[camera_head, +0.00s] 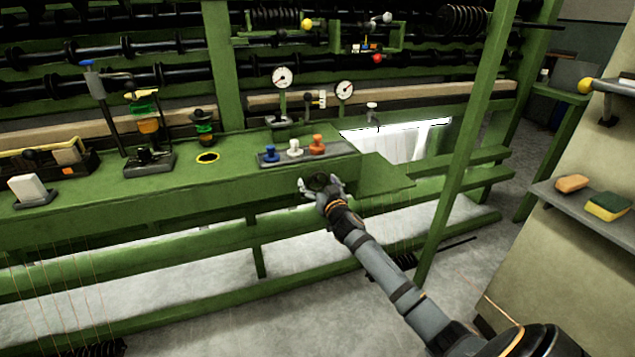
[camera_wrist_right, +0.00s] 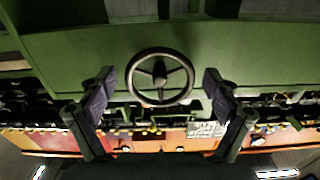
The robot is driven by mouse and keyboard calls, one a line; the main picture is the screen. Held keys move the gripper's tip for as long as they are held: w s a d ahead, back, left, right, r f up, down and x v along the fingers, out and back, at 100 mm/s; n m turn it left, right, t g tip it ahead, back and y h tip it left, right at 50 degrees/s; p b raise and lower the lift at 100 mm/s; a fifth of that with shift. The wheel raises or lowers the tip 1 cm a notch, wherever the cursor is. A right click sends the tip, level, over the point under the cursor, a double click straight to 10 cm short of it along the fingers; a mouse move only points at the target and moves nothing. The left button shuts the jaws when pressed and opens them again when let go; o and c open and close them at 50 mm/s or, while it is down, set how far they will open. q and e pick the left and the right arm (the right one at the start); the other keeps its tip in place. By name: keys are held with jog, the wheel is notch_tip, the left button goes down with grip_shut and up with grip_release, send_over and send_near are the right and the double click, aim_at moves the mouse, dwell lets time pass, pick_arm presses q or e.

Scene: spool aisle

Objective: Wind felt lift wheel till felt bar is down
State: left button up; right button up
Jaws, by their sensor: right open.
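The lift wheel (camera_wrist_right: 160,77) is a dark three-spoked handwheel on the green front of the bench, centred in the right wrist view. In the head view it is a small dark ring (camera_head: 319,182), partly covered by my gripper. My right gripper (camera_head: 321,186) is open at the wheel. In the wrist view its two fingers (camera_wrist_right: 158,73) stand to the left and right of the rim, with gaps showing. A long tan bar (camera_head: 400,94) runs behind the bench; I cannot tell whether it is the felt bar. My left gripper is out of view.
Blue, white and orange knobs (camera_head: 294,148) stand on a plate above the wheel. Two dial gauges (camera_head: 283,78) rise behind them. A shelf with sponges (camera_head: 607,206) is at the far right.

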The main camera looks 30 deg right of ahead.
jog(key=shift+w, duration=0.2)
jog(key=c, duration=1.2)
jog(key=shift+n, duration=0.3)
